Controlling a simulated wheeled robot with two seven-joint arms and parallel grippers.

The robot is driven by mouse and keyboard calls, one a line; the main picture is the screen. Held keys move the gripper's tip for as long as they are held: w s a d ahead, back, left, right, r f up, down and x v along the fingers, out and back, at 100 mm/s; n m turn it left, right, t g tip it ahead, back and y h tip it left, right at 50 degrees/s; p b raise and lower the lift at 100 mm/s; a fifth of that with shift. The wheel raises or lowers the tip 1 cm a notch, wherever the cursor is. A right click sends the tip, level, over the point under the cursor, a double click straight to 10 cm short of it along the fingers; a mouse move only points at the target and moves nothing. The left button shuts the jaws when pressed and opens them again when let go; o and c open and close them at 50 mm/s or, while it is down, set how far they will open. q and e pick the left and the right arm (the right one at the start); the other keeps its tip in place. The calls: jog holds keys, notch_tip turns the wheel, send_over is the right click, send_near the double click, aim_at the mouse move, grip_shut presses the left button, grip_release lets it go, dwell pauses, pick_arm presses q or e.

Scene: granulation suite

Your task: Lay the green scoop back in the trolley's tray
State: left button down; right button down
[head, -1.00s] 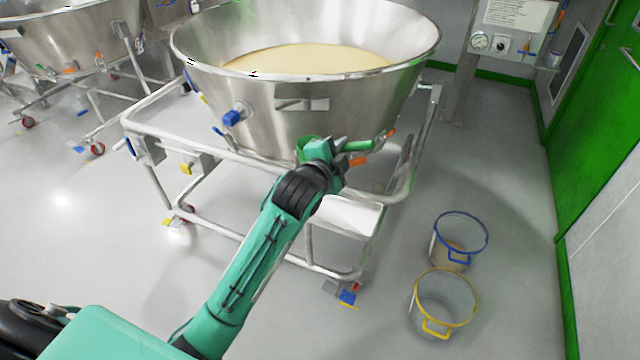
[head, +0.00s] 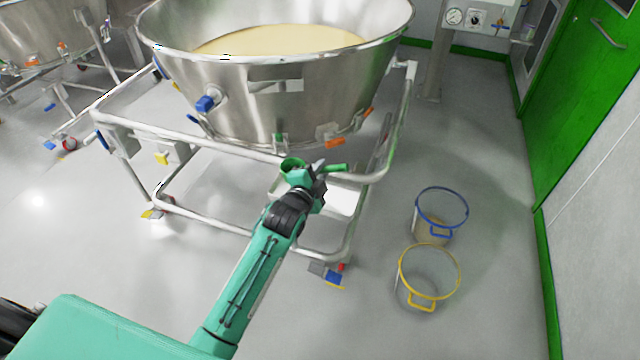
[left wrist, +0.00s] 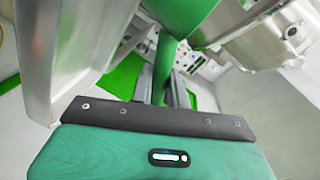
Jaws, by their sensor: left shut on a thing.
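The green scoop (head: 291,166) is held in my left gripper (head: 318,168) by its handle. Its cup is to the left of the jaws and the handle end sticks out to the right. In the left wrist view the scoop's green handle (left wrist: 165,58) runs between the two fingers (left wrist: 162,88). The trolley's white tray (head: 347,200) is on the near right side of the trolley frame. My gripper and the scoop are above and near the tray's back left part, and my arm hides part of it. My right gripper is in neither view.
A large steel bowl of pale powder (head: 270,95) sits in the trolley frame (head: 225,150), just behind the scoop. A frame rail passes close to the scoop. A blue-rimmed bucket (head: 441,215) and a yellow-rimmed bucket (head: 428,278) stand on the floor to the right.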

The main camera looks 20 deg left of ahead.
pick_arm(q)
notch_tip(320, 180, down, 4)
jog(key=shift+r, duration=0.1)
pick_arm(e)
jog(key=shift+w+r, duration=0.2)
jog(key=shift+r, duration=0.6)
pick_arm(q)
jog(key=shift+f, duration=0.25)
jog(key=c, duration=1.3)
grip_release()
jog(key=shift+c, duration=0.2)
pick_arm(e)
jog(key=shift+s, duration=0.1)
